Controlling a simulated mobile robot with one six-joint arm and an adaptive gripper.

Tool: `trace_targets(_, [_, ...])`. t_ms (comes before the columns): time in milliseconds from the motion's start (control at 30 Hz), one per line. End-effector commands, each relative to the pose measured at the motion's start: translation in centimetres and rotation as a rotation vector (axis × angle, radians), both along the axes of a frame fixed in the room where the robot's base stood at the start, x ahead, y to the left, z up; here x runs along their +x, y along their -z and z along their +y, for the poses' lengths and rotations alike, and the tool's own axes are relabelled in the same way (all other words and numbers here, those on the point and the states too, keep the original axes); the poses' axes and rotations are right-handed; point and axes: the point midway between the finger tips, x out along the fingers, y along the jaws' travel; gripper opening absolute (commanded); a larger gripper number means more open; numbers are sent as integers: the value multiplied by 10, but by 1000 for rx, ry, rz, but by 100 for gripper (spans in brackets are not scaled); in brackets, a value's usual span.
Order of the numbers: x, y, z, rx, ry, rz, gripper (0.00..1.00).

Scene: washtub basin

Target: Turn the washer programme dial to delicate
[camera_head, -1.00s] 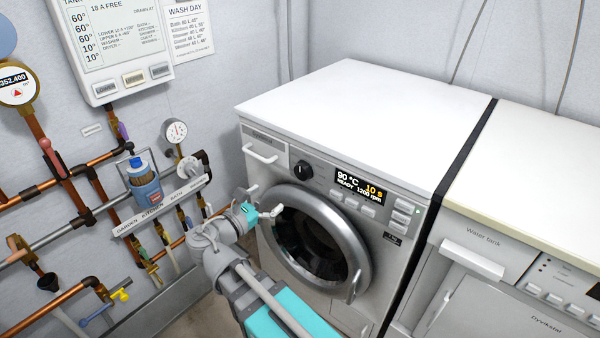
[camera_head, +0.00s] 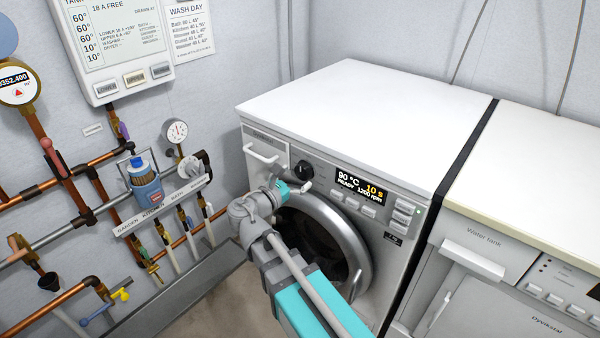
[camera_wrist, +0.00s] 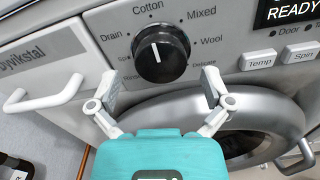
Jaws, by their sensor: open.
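The washer (camera_head: 330,105) is white with a round front door. Its black programme dial (camera_head: 302,170) is at the upper left of the front. In the wrist view the dial (camera_wrist: 161,52) has a white pointer line pointing up, near Cotton. Labels around it read Drain, Cotton, Mixed, Wool and Delicate, with Delicate at lower right; a label at lower left is partly hidden. My gripper (camera_wrist: 158,90) is open and empty, its fingers apart just below the dial and not touching it. In the head view my gripper (camera_head: 294,187) is in front of the panel, below the dial.
The display (camera_head: 361,187) reads 90 °C, READY, 10 s, 1200 rpm. Buttons (camera_head: 353,204) sit under it. A drawer handle (camera_wrist: 43,95) juts out left of the dial. The door ring (camera_wrist: 240,105) lies below. Pipes and valves (camera_head: 150,190) line the left wall.

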Motion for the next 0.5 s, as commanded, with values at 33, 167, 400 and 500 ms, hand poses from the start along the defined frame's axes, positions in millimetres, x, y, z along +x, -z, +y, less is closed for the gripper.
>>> trace_targets(33, [5,0,-3,0,2,0,100])
trace_targets(167, [13,0,-10,0,1,0,100])
trace_targets(400, [19,0,-15,0,1,0,100])
trace_targets(500, [19,0,-16,0,1,0,100])
